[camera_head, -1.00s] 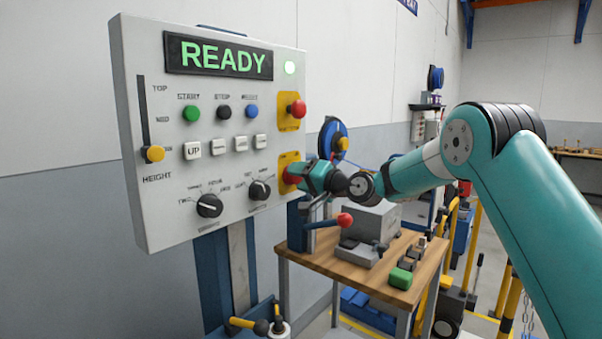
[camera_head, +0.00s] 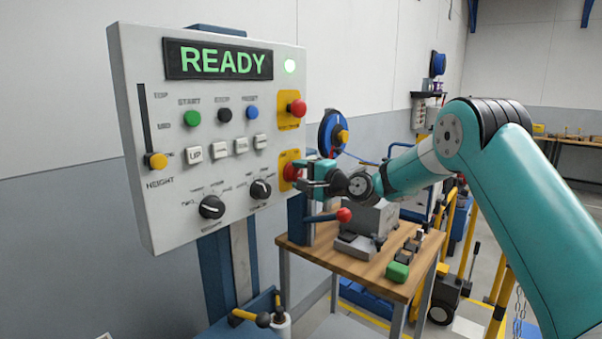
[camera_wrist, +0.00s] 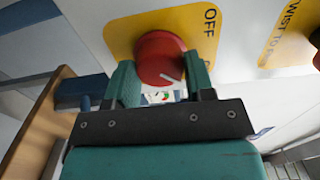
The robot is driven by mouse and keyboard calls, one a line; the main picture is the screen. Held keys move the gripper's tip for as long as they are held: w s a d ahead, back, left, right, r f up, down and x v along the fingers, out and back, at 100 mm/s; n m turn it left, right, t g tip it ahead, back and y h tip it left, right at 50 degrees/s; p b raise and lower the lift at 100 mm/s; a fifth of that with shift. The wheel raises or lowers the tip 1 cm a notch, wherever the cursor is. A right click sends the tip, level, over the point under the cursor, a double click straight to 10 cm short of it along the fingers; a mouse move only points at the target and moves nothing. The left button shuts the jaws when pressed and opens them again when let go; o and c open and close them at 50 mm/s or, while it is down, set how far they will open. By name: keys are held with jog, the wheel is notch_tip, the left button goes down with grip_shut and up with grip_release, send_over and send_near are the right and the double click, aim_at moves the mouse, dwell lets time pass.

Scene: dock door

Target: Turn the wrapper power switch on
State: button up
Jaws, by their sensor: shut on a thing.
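The power switch is a red round knob (camera_head: 290,172) on a yellow plate (camera_head: 287,156), low on the right edge of the grey control panel (camera_head: 140,110). In the wrist view the knob (camera_wrist: 160,52) has a white pointer line at its lower right, and the plate (camera_wrist: 120,36) carries the word OFF near its upper right corner. My gripper (camera_head: 304,178) is shut on the knob, with one finger on each side in the wrist view (camera_wrist: 161,75). Other plate lettering is cut off.
A red button (camera_head: 297,107) on another yellow plate sits above the switch. Black dials (camera_head: 211,206) and coloured buttons fill the panel. A wooden table (camera_head: 330,262) with a vise-like device and a green block (camera_head: 397,271) stands below my arm. Yellow rails are at the right.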

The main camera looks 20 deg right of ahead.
dwell(0.4)
jog(key=o, duration=0.9)
jog(key=b+v, duration=0.5)
jog(key=v, duration=1.2)
jog(key=shift+s+d, duration=0.15)
